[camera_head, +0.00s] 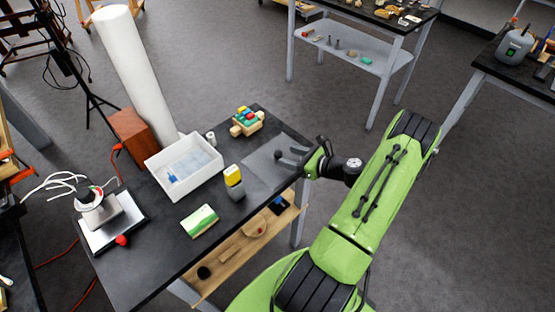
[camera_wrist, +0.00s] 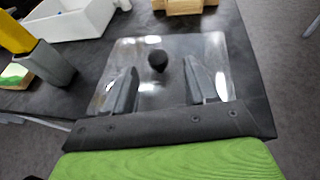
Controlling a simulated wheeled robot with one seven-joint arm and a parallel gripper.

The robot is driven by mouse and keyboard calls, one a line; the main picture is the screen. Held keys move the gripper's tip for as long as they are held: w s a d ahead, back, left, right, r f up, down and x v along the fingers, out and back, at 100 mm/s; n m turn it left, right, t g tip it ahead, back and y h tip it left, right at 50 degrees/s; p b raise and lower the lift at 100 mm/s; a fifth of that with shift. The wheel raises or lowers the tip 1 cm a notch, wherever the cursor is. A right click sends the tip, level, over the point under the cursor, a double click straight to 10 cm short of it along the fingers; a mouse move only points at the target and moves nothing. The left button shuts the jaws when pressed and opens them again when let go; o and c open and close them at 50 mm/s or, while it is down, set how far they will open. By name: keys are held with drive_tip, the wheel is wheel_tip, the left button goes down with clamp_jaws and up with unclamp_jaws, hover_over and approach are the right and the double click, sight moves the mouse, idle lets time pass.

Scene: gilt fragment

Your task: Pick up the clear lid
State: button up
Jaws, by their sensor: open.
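The clear lid (camera_head: 262,166) is a flat, see-through rectangle with a dark round knob in its middle. It lies on the right end of the black table. In the wrist view the lid (camera_wrist: 133,55) fills the space ahead of my gripper, with its knob (camera_wrist: 158,61) just beyond and between the fingertips. My gripper (camera_head: 296,157) comes in from the right over the lid's edge. In the wrist view my gripper (camera_wrist: 161,80) is open, its two fingers apart and empty. I cannot tell how high the fingers are above the lid.
A white bin (camera_head: 184,168), a wooden block toy (camera_head: 246,122), a grey holder with a yellow top (camera_head: 234,183) and a green-and-white block (camera_head: 199,221) share the black table (camera_head: 160,245). A scale-like device (camera_head: 108,222) stands at its left end. A wooden shelf (camera_head: 220,262) runs below.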

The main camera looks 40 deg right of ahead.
sight(281, 154)
drive_tip(key=x, duration=0.5)
drive_tip(key=shift+w+a, duration=0.15)
drive_tip(key=shift+w, duration=0.15)
drive_tip(key=shift+s, duration=0.1)
drive_tip(key=shift+c, duration=0.5)
drive_tip(key=c, duration=1)
